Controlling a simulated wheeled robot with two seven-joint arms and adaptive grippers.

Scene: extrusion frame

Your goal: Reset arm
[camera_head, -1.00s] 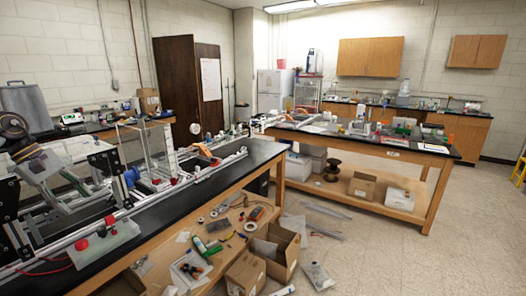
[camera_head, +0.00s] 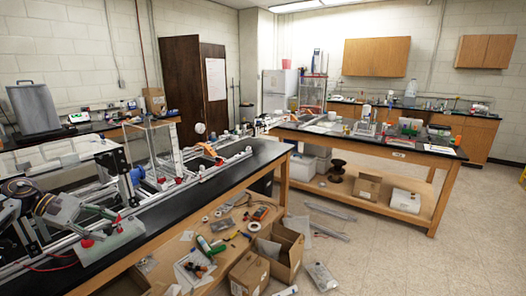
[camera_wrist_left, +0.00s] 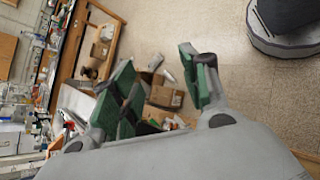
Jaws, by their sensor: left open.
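My left gripper (camera_head: 102,222) comes in from the left edge of the head view, low over the near end of the black-topped bench. In the left wrist view its two green-padded fingers (camera_wrist_left: 160,88) stand wide apart with nothing between them. In the head view its fingers are small and partly lost against the frame parts behind. The aluminium extrusion frame (camera_head: 212,170) runs along the bench. A pale block with red knobs (camera_head: 112,240) lies beside the gripper; I cannot tell whether they touch. My right gripper is not in view.
A clear box-like enclosure (camera_head: 152,150) stands on the bench beyond the gripper. Open cardboard boxes (camera_head: 282,252) and loose tools lie low beside the bench. A second bench (camera_head: 372,146) holds lab equipment. The floor (camera_head: 465,225) at right is clear.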

